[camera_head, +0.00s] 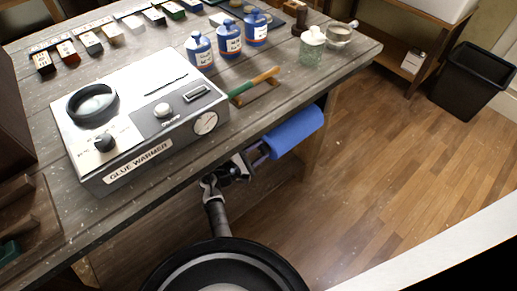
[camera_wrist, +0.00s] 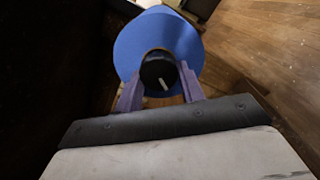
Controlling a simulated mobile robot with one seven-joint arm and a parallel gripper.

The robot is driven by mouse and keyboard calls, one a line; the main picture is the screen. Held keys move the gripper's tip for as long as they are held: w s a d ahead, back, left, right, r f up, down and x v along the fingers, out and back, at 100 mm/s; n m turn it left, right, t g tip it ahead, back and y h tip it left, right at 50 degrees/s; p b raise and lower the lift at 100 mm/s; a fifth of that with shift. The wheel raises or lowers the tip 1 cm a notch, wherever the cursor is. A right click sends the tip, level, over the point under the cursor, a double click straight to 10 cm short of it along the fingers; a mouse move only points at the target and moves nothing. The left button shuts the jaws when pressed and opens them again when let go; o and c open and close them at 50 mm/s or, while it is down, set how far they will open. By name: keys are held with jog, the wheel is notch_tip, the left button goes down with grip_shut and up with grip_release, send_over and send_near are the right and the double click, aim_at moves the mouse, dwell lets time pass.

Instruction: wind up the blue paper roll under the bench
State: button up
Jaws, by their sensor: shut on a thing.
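The blue paper roll (camera_head: 295,131) hangs under the right part of the bench (camera_head: 40,120), just below its front edge. In the wrist view the roll (camera_wrist: 133,40) is seen end-on, with a dark round knob (camera_wrist: 158,72) bearing a pale mark at its centre. My gripper (camera_head: 256,156) is at the left end of the roll in the head view. In the wrist view the purple fingers of my gripper (camera_wrist: 160,88) stand on either side of the knob and are shut on it. The exact finger contact is partly hidden. No loose paper end is clearly visible.
The glue warmer (camera_head: 140,120) stands on the bench above my arm. Blue bottles (camera_head: 228,38), a green-and-orange tool (camera_head: 254,86) and a glass jar (camera_head: 312,50) are on the bench top. A black bin (camera_head: 470,82) stands at right. The wooden floor (camera_head: 400,160) is open right of the bench.

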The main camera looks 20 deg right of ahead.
jog(key=shift+n, duration=0.4)
jog(key=o, duration=1)
jog(key=shift+c, duration=0.2)
jog(key=b+v, duration=0.2)
jog(key=v, duration=1.2)
jog(key=shift+b, duration=0.3)
jog(key=shift+s+d, duration=0.1)
